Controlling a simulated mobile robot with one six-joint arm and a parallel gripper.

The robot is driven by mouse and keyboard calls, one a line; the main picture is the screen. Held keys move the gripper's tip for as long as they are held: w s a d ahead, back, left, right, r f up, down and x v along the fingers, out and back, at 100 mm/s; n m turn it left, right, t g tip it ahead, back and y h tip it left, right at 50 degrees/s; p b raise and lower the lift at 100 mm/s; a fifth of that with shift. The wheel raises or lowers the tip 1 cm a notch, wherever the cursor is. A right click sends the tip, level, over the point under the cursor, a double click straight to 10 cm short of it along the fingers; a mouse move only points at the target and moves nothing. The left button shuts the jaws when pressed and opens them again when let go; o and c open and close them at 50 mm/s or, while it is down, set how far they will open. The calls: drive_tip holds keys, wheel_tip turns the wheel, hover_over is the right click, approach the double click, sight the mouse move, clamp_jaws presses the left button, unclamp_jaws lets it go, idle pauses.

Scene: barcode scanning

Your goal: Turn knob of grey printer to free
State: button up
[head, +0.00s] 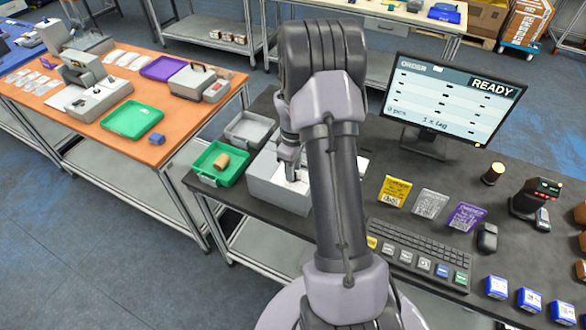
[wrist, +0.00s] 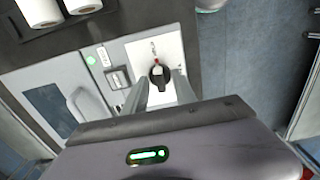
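The grey printer (head: 268,190) stands on the dark table, partly hidden behind my arm in the head view. In the wrist view, its panel has a black knob (wrist: 158,76) on a white plate (wrist: 171,52). A light and red mark on the knob points toward the top of the picture. My gripper (wrist: 163,78) is open, with one finger on each side of the knob. I cannot tell whether either finger touches it. In the head view my gripper (head: 292,176) is over the printer's light panel, and the knob is hidden there.
A green indicator (wrist: 91,60) and a rocker switch (wrist: 118,77) sit left of the knob. A green tray (head: 236,177) with a brown roll and a grey tray (head: 240,140) stand close to the printer. A monitor (head: 450,95) reading READY stands at right.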

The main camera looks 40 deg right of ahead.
clamp_jaws()
drive_tip(key=shift+m, duration=0.3)
drive_tip(key=m+b, duration=0.1)
drive_tip(key=m, duration=0.2)
drive_tip(key=shift+f+m+b, duration=0.1)
drive_tip(key=shift+m+b, duration=0.3)
drive_tip(key=m+b, duration=0.1)
drive_tip(key=m, duration=0.3)
drive_tip(key=shift+m+b, duration=0.3)
drive_tip(key=shift+b, duration=0.1)
drive_tip(key=m+b, duration=0.2)
drive_tip(key=m, duration=0.3)
drive_tip(key=shift+m+b, duration=0.6)
drive_tip(key=shift+m, duration=1.4)
